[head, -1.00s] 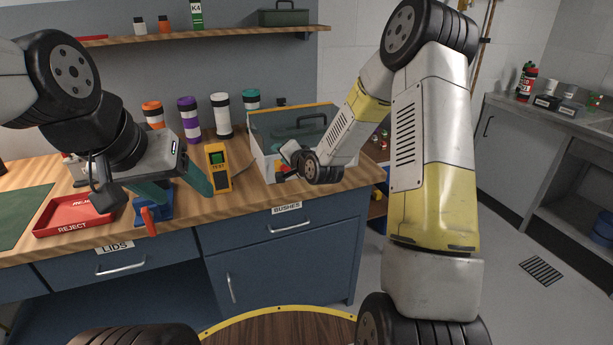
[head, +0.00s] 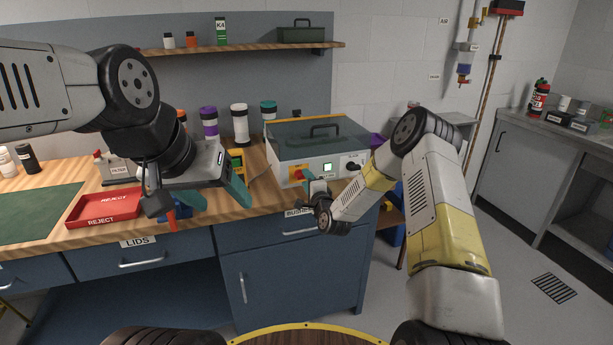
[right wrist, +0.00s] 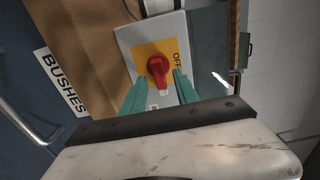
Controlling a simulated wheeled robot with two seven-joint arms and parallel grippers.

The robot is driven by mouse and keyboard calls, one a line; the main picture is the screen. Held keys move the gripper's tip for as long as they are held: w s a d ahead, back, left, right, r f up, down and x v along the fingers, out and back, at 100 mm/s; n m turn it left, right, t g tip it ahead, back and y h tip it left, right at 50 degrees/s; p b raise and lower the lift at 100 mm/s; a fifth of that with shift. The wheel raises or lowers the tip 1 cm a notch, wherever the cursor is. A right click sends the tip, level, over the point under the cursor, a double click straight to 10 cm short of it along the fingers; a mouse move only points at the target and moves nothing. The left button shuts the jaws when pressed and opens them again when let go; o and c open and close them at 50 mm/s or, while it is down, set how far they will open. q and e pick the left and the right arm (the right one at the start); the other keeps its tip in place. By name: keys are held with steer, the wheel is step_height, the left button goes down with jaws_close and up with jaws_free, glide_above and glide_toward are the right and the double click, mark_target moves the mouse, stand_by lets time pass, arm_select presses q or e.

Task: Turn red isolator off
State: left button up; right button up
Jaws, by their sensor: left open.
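The red isolator (right wrist: 158,68) is a red rotary knob on a yellow plate, with the word OFF to its right in the right wrist view. My left gripper (head: 213,197) is open and empty over the bench, left of the box.
A red reject tray (head: 98,208) lies at left. Several capped tubes stand behind. Floor is free at right.

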steer(key=shift+w+a, duration=0.2)
steer(key=shift+w, duration=0.35)
steer(key=shift+c, duration=0.5)
jaws_close()
